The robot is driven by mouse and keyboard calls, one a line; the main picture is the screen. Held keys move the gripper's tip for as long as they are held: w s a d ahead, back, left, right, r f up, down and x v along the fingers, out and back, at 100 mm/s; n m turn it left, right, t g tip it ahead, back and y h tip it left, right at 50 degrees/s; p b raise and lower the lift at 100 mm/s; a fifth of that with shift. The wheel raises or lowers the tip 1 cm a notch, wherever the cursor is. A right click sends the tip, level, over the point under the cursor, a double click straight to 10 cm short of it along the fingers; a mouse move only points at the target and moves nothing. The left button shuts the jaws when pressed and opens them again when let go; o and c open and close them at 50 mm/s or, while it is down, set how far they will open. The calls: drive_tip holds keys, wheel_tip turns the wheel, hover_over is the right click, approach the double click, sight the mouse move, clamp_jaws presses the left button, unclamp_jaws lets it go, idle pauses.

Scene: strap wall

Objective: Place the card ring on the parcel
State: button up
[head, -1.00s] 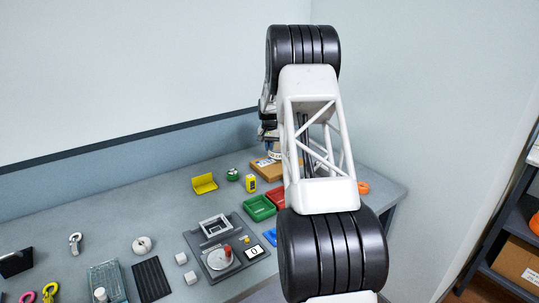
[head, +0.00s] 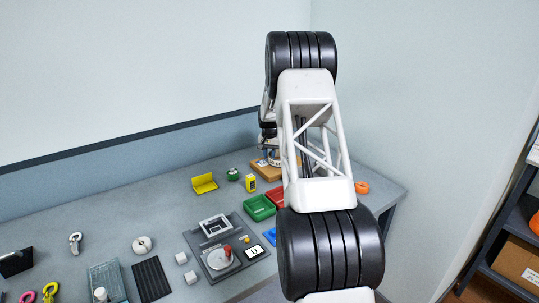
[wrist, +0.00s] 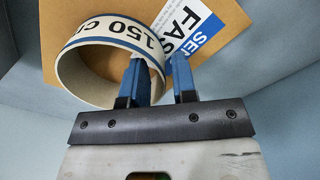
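The card ring (wrist: 110,42), white with a blue edge stripe and "150 C" printing, is over the brown parcel (wrist: 70,20) in the wrist view. My gripper (wrist: 161,68) straddles the ring's wall, one blue finger inside the ring and one outside. A gap shows between the outer finger and the wall, so the fingers look open. In the head view the parcel (head: 265,173) is at the back right of the table, partly hidden by my arm. The ring (head: 273,159) is low over it; whether it touches is unclear.
A blue and white label (wrist: 205,22) is on the parcel. Near it in the head view are a yellow block (head: 251,184), a green tray (head: 260,207) and a red tray (head: 276,197). A grey fixture (head: 220,250) stands farther forward. An orange ring (head: 362,187) lies to the right.

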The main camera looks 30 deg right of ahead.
drive_tip(key=shift+o, duration=0.2)
drive_tip(key=shift+r, duration=0.1)
wheel_tip(320, 180, up, 12)
idle(0.8)
drive_tip(key=shift+r, duration=0.1)
idle(0.6)
drive_tip(key=s+a+r+n, duration=0.1)
drive_tip(key=s+a+r, duration=0.4)
drive_tip(key=s+a, duration=0.4)
drive_tip(key=s+a+r+n+t, duration=0.1)
drive_tip(key=s+a+r+n, duration=0.1)
drive_tip(key=s+a+r, duration=0.7)
drive_tip(key=s+a+r+n, duration=0.15)
drive_tip(key=s+a, duration=0.45)
drive_tip(key=a, duration=0.6)
drive_tip(key=s+a+f+n, duration=0.1)
drive_tip(key=s+a, duration=0.4)
drive_tip(key=s, duration=0.6)
drive_tip(key=s+a+f+n+t, duration=0.1)
drive_tip(key=s+a, duration=0.5)
drive_tip(key=s, duration=0.6)
drive_tip(key=s+a+f+n, duration=0.2)
drive_tip(key=s+a+f, duration=0.2)
drive_tip(key=s, duration=0.7)
drive_tip(key=shift+s+a+t, duration=0.3)
drive_tip(key=shift+s+a, duration=0.05)
drive_tip(key=shift+a, duration=0.6)
